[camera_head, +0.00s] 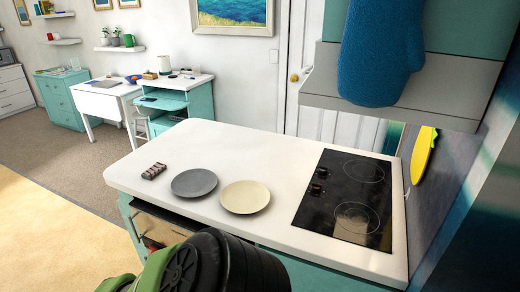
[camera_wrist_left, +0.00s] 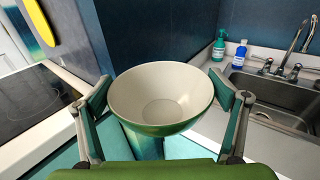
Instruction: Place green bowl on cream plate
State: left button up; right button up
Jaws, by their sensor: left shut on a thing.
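The green bowl (camera_wrist_left: 160,128), pale inside, fills the middle of the left wrist view. My left gripper (camera_wrist_left: 164,90) is shut on it, with one finger on each side of the rim. The bowl looks empty and roughly upright, in front of the gap between the stove counter and the sink counter. The cream plate (camera_head: 245,197) lies flat and empty on the white counter (camera_head: 250,148) in the head view. Neither the bowl nor the left fingers show there; a black and green part of my arm covers the bottom edge. My right gripper is not in view.
A grey plate (camera_head: 194,182) lies just left of the cream plate, with a small dark patterned item (camera_head: 154,171) beyond it. A black cooktop (camera_head: 345,198) is to the right. The wrist view shows a sink (camera_wrist_left: 275,98) and two bottles, green (camera_wrist_left: 218,48) and blue (camera_wrist_left: 240,54).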

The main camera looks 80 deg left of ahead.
aim_at(245, 199)
jog(key=j+u, duration=0.2)
jog(key=u, duration=1.35)
jog(key=i+j+u, duration=0.3)
jog(key=i+j, duration=0.45)
jog(key=i, duration=0.05)
